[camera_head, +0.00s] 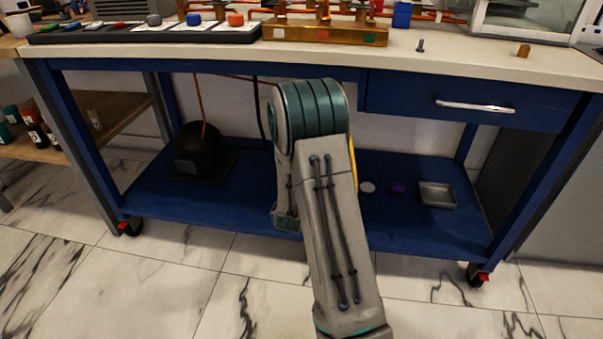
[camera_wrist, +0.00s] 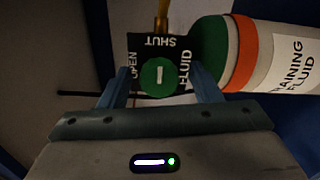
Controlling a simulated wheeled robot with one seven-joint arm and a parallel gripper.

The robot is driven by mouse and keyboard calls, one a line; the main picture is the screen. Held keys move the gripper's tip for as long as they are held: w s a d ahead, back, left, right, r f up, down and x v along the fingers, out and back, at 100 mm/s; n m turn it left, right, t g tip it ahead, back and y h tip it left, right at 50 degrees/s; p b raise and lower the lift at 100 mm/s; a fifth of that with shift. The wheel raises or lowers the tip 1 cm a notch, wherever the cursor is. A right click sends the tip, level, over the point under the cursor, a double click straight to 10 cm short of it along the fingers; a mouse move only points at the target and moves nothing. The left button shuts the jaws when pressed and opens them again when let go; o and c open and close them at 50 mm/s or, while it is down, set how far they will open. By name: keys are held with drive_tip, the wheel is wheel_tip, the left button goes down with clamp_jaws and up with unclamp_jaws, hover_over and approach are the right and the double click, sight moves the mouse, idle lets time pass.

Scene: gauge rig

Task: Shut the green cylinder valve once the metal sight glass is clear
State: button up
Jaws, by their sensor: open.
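In the wrist view the green valve knob (camera_wrist: 159,77) sits on a dark plate (camera_wrist: 141,49) with the words SHUT, OPEN and FLUID. Its short white bar stands upright in the picture, in line with SHUT at the top. My gripper (camera_wrist: 160,89) is open, one blue finger on each side of the knob; I cannot tell whether they touch it. A cylinder (camera_wrist: 287,55) with a green end, an orange band and a fluid label lies to the right. In the head view my arm hides the gripper and valve. I cannot pick out the metal sight glass.
A bench (camera_head: 340,55) with a blue frame carries red pipework on a brass-coloured block (camera_head: 325,32), cut off at the top. Its lower shelf (camera_head: 150,200) holds a black round vessel (camera_head: 198,150) and a small grey tray (camera_head: 437,195). A drawer (camera_head: 465,98) is closed at right.

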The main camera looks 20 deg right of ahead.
drive_tip(key=p+v, duration=0.3)
drive_tip(key=v, duration=1)
drive_tip(key=shift+a, duration=0.2)
drive_tip(key=shift+s, duration=0.1)
drive_tip(key=s+d+r+m+g+h+p, duration=0.1)
drive_tip(key=s+d+r+m+g+p, duration=0.2)
drive_tip(key=s+r+g+p, duration=0.5)
drive_tip(key=s+d+r+m+g+h+p, duration=0.2)
drive_tip(key=s+d+r+m+g+p, duration=0.3)
drive_tip(key=r, duration=0.7)
drive_tip(key=s+d+r+m+g+h+p, duration=0.1)
drive_tip(key=s+r+m+g+p, duration=0.2)
drive_tip(key=r+p, duration=0.6)
drive_tip(key=s+a+r+m+t+y+p, duration=0.1)
drive_tip(key=s+a+r+t+y+p, duration=0.1)
drive_tip(key=a+r+y+p, duration=0.5)
drive_tip(key=s+a+r+m+t+y+p, duration=0.1)
drive_tip(key=s+a+r+y+p, duration=0.2)
drive_tip(key=a+r+y+p, duration=0.4)
drive_tip(key=a+r+p, duration=0.3)
drive_tip(key=a+r, duration=0.1)
drive_tip(key=r, duration=0.4)
drive_tip(key=shift+a+r+t, duration=0.3)
drive_tip(key=shift+r+t, duration=0.05)
drive_tip(key=shift+t, duration=0.05)
